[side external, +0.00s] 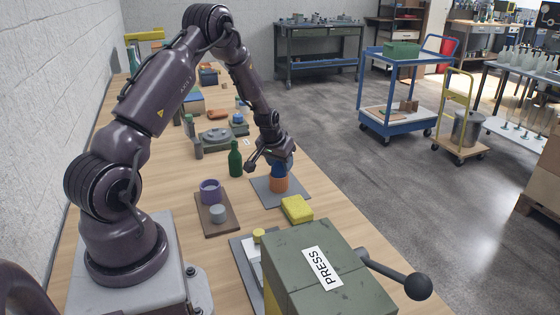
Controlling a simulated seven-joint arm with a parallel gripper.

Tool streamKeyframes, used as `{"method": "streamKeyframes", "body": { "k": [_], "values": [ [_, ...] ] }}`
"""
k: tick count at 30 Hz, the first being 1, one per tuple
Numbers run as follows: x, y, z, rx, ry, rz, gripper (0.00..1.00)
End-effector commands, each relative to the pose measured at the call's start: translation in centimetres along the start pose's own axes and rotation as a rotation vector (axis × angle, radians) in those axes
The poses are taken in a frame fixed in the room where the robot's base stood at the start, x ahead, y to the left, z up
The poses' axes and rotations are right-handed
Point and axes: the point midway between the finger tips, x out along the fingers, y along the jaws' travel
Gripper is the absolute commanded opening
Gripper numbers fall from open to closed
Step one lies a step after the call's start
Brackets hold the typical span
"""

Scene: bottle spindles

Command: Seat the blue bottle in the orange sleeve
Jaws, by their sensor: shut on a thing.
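The blue bottle (281,170) is upright in my gripper (270,160), which is shut on it. The orange sleeve (279,185) stands on a grey mat (263,195) on the bench. The blue bottle is directly over the sleeve, and its lower end meets the sleeve's top rim in this view. I cannot tell how deep the bottle sits in the sleeve. My gripper partly hides the upper part of the bottle.
A green bottle (235,160) stands left of my gripper. A brown board (216,226) holds a purple ring (210,191) and a grey cylinder (217,213). A yellow sponge (297,209) lies by the mat's front edge. A green press (325,275) fills the foreground.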

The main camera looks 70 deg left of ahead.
Motion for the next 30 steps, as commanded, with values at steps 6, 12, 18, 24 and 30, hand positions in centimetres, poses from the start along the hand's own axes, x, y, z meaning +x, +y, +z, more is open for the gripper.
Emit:
{"method": "streamKeyframes", "body": {
  "k": [6,12,18,24,30],
  "values": [
    [-0.02,0.01,-0.02,0.0,0.001,0.0,0.18],
    [-0.03,0.01,-0.01,0.0,0.0,0.0,0.18],
    [-0.03,0.0,-0.02,0.0,0.0,0.0,0.18],
    [-0.03,0.01,-0.02,0.0,0.0,0.0,0.59],
    [-0.02,0.01,-0.01,0.0,0.0,0.0,0.75]
  ]
}}
